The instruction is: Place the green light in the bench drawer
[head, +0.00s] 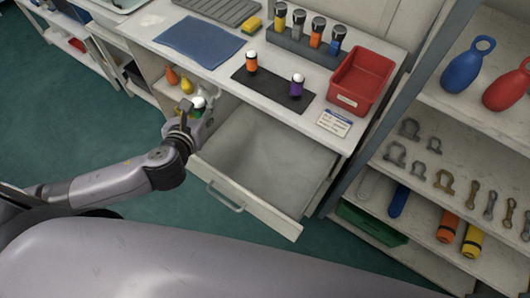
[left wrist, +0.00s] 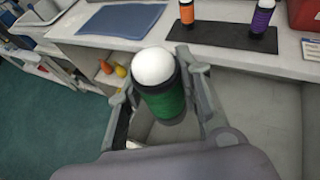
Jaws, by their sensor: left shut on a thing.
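The green light (left wrist: 165,98), a green cylinder with black bands and a white dome, stands between the fingers of my left gripper (head: 199,113). The gripper is shut on it. In the head view the light (head: 198,103) is small, its white dome showing and its body partly hidden by the gripper. The bench drawer (head: 268,155) is pulled open under the bench top and looks empty. My left gripper is at the drawer's back left corner, above or beside its left wall; I cannot tell which. My right gripper is not in view.
An orange light (head: 252,63) and a purple light (head: 297,86) stand on a black mat (head: 272,86) on the bench. A red bin (head: 360,78) stands at right. A shelf unit (head: 450,175) is right of the drawer. Orange and yellow objects (head: 180,79) sit on a shelf beyond my gripper.

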